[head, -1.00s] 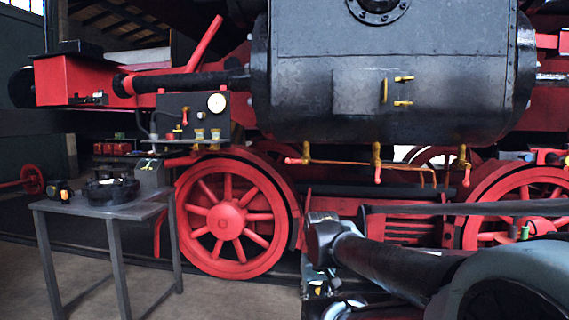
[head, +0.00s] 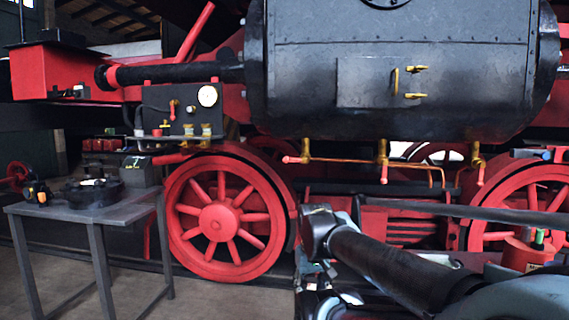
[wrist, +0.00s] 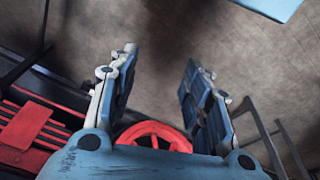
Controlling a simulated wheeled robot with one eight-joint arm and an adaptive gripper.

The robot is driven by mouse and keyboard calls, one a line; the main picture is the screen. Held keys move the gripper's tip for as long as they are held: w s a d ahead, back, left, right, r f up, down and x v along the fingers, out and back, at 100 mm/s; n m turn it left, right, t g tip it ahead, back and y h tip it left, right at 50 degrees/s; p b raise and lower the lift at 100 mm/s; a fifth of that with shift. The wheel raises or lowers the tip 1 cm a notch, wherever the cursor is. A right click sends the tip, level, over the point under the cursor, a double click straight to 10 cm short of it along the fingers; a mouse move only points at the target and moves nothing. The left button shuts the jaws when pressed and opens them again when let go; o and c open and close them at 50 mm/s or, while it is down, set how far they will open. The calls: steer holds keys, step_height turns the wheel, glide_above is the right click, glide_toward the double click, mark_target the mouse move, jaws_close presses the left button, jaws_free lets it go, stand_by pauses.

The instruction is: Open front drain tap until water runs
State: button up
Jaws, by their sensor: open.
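Under the large black cylinder (head: 400,85), several brass drain taps hang along a thin copper pipe (head: 345,162) in the head view. The leftmost tap (head: 306,150) has a red-tipped handle lying nearly level, pointing left. The middle tap (head: 382,152) and right tap (head: 477,160) have handles hanging down. No water shows at any tap. My gripper (wrist: 160,62) is open and empty in the wrist view, with floor between its fingers. In the head view my arm reaches in low at the bottom, below and apart from the taps.
A grey table (head: 130,208) with a dark round dish (head: 93,192) stands at left. A red spoked wheel (head: 218,215) is behind it, another (head: 520,205) at right. A red bucket (head: 527,254) sits at lower right. Floor shows between table and arm.

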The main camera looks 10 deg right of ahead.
steer(key=w+d+r+n+g+h, duration=0.1)
steer(key=w+d+r+n+h, duration=0.5)
steer(key=w+r, duration=0.4)
steer(key=n+t+h, duration=0.4)
steer(key=n+h, duration=0.7)
steer(key=n, duration=0.5)
glide_toward(285, 159)
steer(key=x, duration=0.7)
steer(key=w+x, duration=0.1)
steer(key=x, duration=0.3)
steer(key=shift+a+f, duration=0.25)
steer(key=shift+f, duration=0.05)
steer(key=shift+r, duration=0.1)
jaws_close()
